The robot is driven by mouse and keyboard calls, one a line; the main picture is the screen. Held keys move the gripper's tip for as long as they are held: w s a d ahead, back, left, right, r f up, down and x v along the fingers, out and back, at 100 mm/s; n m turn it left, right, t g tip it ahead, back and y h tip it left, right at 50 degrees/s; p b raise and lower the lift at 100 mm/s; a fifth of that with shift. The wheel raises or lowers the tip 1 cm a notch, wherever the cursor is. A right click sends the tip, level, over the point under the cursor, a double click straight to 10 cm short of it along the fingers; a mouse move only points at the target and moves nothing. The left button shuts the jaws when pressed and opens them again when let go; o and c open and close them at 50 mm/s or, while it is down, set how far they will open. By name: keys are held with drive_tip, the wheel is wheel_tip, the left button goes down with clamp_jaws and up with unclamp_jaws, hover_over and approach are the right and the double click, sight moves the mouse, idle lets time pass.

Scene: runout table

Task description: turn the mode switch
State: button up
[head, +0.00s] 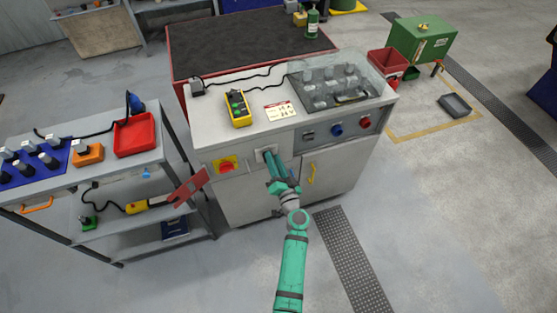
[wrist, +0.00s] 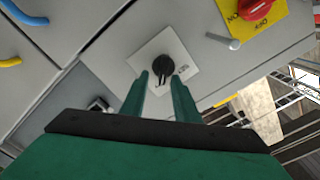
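The mode switch (wrist: 164,68) is a black round knob on a pale square plate (wrist: 190,55) on the grey cabinet front. In the head view the plate (head: 261,153) shows on the cabinet, with the knob largely hidden by my gripper. My gripper (wrist: 160,77) is open and empty, with its green fingers pointing at the knob. The fingertips lie near the knob's lower left and lower right edges in the wrist view; I cannot tell whether they touch it. In the head view my gripper (head: 269,158) is close to the panel.
A red rotary switch on a yellow plate (head: 225,165) is left of the mode switch. A yellow door handle (head: 312,174) is to its right. A grey trolley (head: 95,177) with a red tray (head: 134,134) stands left. A yellow pendant (head: 237,107) lies on the cabinet top.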

drive_tip(key=shift+a, duration=0.15)
drive_tip(key=v, duration=1.1)
drive_tip(key=shift+w, duration=0.1)
drive_tip(key=s+f+n+g+h, duration=0.1)
drive_tip(key=s+f+g+h, duration=0.15)
drive_tip(key=s, duration=0.85)
drive_tip(key=s+f+g+h, duration=0.15)
drive_tip(key=s+f, duration=0.25)
drive_tip(key=s, duration=0.8)
drive_tip(key=s+a+r+n+t+h, duration=0.1)
drive_tip(key=s+r+n, duration=0.3)
drive_tip(key=s+r, duration=1)
wheel_tip(320, 180, up, 3)
drive_tip(key=shift+s+a+r+t, duration=0.2)
drive_tip(key=shift+s+a+t, duration=0.15)
drive_tip(key=shift+a+t, duration=0.25)
